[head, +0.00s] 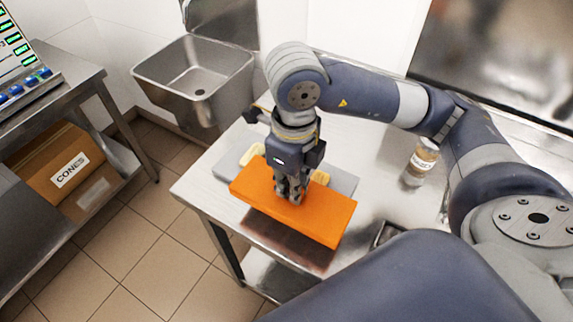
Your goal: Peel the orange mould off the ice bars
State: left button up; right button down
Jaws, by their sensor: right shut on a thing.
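The orange mould (322,217) is a flat slab in the middle of the head view, tilted above the steel table. My right gripper (290,196) comes down from above and is shut on the mould. Pale yellow ice bars (252,153) show behind the mould on a grey tray (232,172); another bar shows at the right of my gripper (321,178). The mould and gripper hide the rest of the bars. A dark reflection of the mould shows on the table's front part. My left gripper is not in view.
The steel table (352,142) has free room behind and to the right of the tray. A jar (421,161) stands at its right, and a small metal container (386,234) sits near the front right. A sink (196,82) is at the back left. A cones box (66,170) lies on a left shelf.

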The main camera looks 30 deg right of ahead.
aim_at(297, 220)
jog(key=s, duration=0.1)
jog(key=s+a, duration=0.1)
jog(key=s, duration=0.1)
jog(key=s+a, duration=0.1)
jog(key=s, duration=0.1)
jog(key=shift+r, duration=0.35)
jog(key=shift+s, duration=0.1)
jog(key=shift+r, duration=0.25)
jog(key=shift+r+p, duration=0.85)
jog(key=shift+r, duration=0.65)
jog(key=shift+r, duration=0.2)
jog(key=shift+r+p, duration=1.8)
jog(key=shift+r, duration=0.6)
